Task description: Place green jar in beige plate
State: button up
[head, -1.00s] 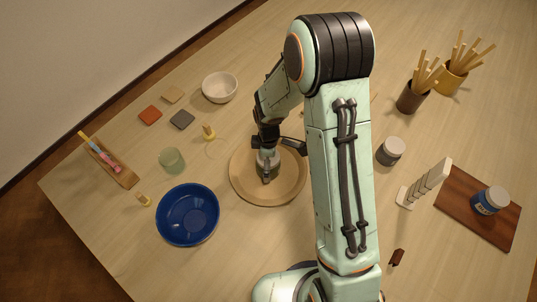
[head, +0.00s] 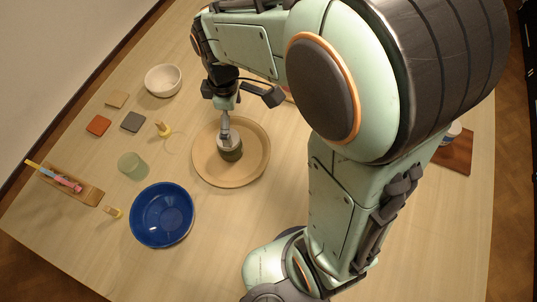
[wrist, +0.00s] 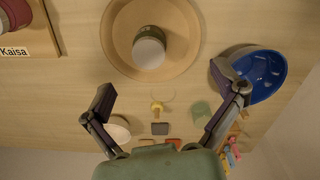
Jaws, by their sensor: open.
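The green jar (head: 231,151), dark green with a pale grey lid, stands upright in the beige plate (head: 257,165), near its middle. In the wrist view the jar (wrist: 149,47) shows its lid and one green side, inside the plate rim (wrist: 118,57). My gripper (wrist: 165,88) is open and empty, its fingers spread wide. The jar lies beyond the fingers in the wrist view, not held. In the head view a grey part of the gripper overlaps the jar's lid; I cannot tell from there whether it touches.
A blue bowl (head: 162,215) stands left of the plate. A translucent green cup (head: 132,164), a yellow-handled tool (head: 162,129), a white bowl (head: 163,80) and several tiles lie farther left and back. A wooden tray (head: 88,192) is far left. My arm hides much of the table's right side.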

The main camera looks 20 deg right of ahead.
jog(key=s+d+r+m, duration=0.1)
jog(key=s+r+m, duration=0.1)
jog(key=s+m, duration=0.3)
jog(key=s+d+r+m, duration=0.1)
jog(key=s+r+m, duration=0.2)
jog(key=s+m, duration=0.3)
jog(key=s, duration=0.5)
jog(key=shift+y, duration=0.4)
jog(key=shift+s+d, duration=0.1)
jog(key=shift+o, duration=0.6)
